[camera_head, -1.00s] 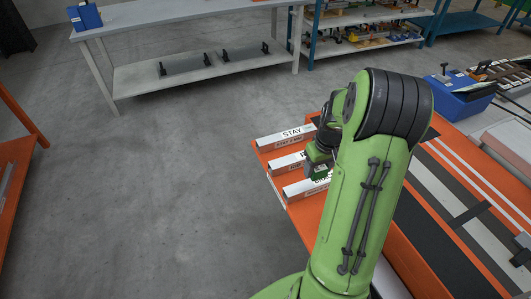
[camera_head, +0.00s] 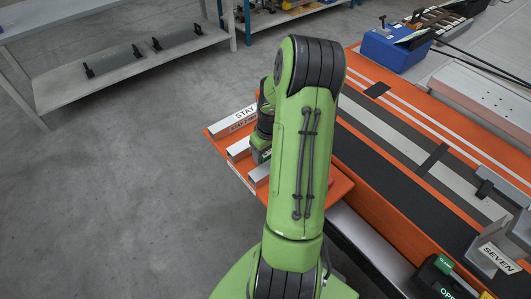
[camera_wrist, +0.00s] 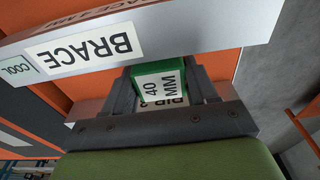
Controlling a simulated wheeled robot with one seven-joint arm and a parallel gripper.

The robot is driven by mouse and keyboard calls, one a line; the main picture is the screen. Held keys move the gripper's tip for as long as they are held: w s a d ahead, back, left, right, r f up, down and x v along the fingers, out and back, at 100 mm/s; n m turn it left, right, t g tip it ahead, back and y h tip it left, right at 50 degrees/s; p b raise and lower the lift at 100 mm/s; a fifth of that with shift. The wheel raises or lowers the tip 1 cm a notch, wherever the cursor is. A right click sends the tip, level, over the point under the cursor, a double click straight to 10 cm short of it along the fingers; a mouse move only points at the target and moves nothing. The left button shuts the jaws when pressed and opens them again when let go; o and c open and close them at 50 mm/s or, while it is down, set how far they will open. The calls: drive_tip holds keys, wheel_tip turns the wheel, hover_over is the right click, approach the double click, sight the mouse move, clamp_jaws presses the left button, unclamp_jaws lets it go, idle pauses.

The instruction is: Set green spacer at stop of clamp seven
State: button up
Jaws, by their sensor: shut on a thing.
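My gripper (camera_wrist: 162,88) is shut on the green spacer (camera_wrist: 172,67), which shows a white face reading "40 MM" between the fingers in the wrist view. In the head view my gripper (camera_head: 263,140) is mostly hidden behind my arm, over the orange tray of labelled bars. Clamp seven (camera_head: 490,250) is at the lower right of the head view, a grey block with a "SEVEN" plate. Its stop cannot be made out. The spacer is far from it, to the left.
A silver bar labelled "BRACE" (camera_wrist: 180,42) lies close to the spacer in the wrist view. A bar labelled "STAY" (camera_head: 243,115) lies on the tray's left. A black box reading "OPEN" (camera_head: 440,281) stands beside clamp seven.

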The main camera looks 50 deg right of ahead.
drive_tip(key=shift+f, duration=0.1)
drive_tip(key=o, duration=1.1)
